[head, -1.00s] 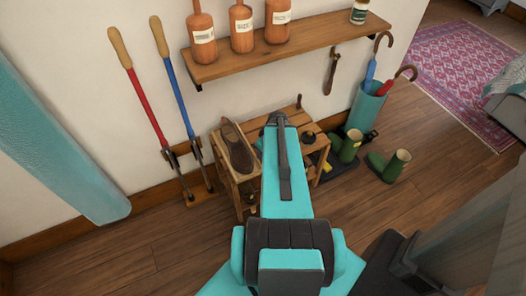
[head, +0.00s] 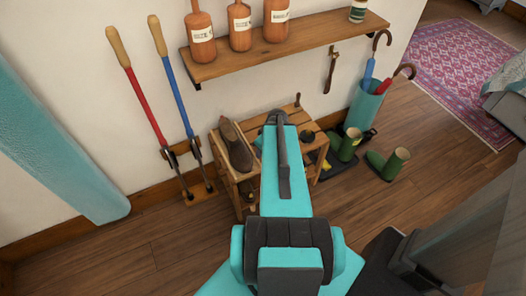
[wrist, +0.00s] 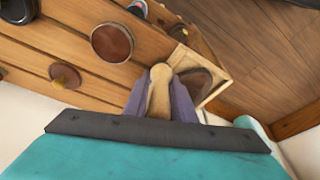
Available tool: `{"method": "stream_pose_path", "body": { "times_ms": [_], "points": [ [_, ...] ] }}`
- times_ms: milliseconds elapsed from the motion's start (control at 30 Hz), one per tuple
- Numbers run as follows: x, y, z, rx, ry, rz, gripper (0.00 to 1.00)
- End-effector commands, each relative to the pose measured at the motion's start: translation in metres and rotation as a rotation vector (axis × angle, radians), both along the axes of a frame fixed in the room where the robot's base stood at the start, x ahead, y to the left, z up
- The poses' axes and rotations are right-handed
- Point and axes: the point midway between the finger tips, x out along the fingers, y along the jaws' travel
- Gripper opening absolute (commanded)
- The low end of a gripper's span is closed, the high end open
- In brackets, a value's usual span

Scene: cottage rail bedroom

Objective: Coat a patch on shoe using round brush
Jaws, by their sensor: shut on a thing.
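The brown shoe (head: 234,146) sits at the left end of the wooden bench in the head view. In the wrist view the shoe (wrist: 204,82) lies in a light wooden frame, partly hidden behind my gripper. My gripper (wrist: 160,100) is shut on the pale wooden handle of the round brush (wrist: 160,82). The handle shows between the fingers. The brush's bristles are not visible, so I cannot tell whether they touch the shoe. In the head view my arm hides the fingers and the brush.
A round brown tin (wrist: 112,43) and a knobbed item (wrist: 65,75) stand on the bench slats. Above the bench is a wall shelf (head: 290,47) with bottles. Long-handled tools (head: 140,95) lean at left. Green boots (head: 388,164) and an umbrella stand (head: 366,107) are at right.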

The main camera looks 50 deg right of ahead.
Motion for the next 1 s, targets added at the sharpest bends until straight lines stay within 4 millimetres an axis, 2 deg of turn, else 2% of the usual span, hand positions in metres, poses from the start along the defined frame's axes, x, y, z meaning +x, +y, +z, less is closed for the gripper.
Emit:
{"method": "stream_pose_path", "body": {
  "times_ms": [233, 367, 567, 1000],
  "points": [
    [-0.003, 0.017, -0.007, 0.085, 0.013, 0.05, 0.01],
    [0.002, 0.013, -0.005, 0.119, 0.021, 0.076, 0.01],
    [0.007, -0.011, 0.008, 0.169, 0.029, 0.084, 0.01],
    [0.005, -0.085, 0.042, 0.26, 0.04, 0.029, 0.01]
  ]
}}
